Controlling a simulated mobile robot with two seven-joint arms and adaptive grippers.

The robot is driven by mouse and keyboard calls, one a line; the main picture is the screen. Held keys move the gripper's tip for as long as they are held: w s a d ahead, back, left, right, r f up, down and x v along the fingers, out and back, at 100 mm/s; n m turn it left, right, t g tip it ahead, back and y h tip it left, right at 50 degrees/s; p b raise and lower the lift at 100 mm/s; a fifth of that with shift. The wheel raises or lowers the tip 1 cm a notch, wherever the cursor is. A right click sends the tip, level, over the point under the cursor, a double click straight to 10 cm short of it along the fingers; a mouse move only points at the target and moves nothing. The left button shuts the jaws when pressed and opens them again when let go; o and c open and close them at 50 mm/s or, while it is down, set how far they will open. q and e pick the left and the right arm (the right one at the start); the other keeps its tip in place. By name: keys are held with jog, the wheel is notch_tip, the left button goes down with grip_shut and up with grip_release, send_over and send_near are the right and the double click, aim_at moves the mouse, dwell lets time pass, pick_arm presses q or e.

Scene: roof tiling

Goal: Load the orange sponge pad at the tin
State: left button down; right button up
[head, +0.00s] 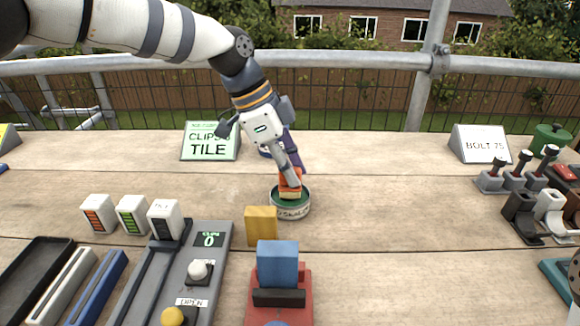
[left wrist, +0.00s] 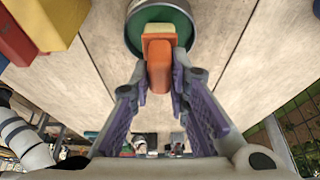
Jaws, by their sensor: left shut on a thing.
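My left gripper (head: 290,176) is shut on the orange sponge pad (head: 289,187), with a finger on each side of it. In the left wrist view the gripper (left wrist: 159,82) grips the orange pad (left wrist: 158,62), whose pale yellow end (left wrist: 159,29) points into the tin. The round tin (head: 292,211) has a green inside and a pale labelled side, and stands on the boards. It also shows in the left wrist view (left wrist: 190,40). The pad's yellow end is over or in the tin; whether it touches the green surface I cannot tell. My right gripper is not in view.
A yellow block (head: 261,226) stands close left of the tin, with a blue block (head: 277,264) on a red base nearer me. A grey panel (head: 212,262) with knobs lies to the left.

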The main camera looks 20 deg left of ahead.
pick_arm(q)
jog(key=shift+f, duration=0.4)
jog(key=shift+f, duration=0.1)
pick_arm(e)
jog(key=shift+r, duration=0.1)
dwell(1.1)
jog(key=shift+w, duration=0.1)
pick_arm(q)
jog(key=shift+r+p, duration=0.7)
jog(key=shift+r, duration=2.95)
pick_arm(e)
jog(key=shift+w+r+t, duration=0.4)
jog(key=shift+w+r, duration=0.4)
pick_arm(q)
jog(key=shift+f, duration=0.1)
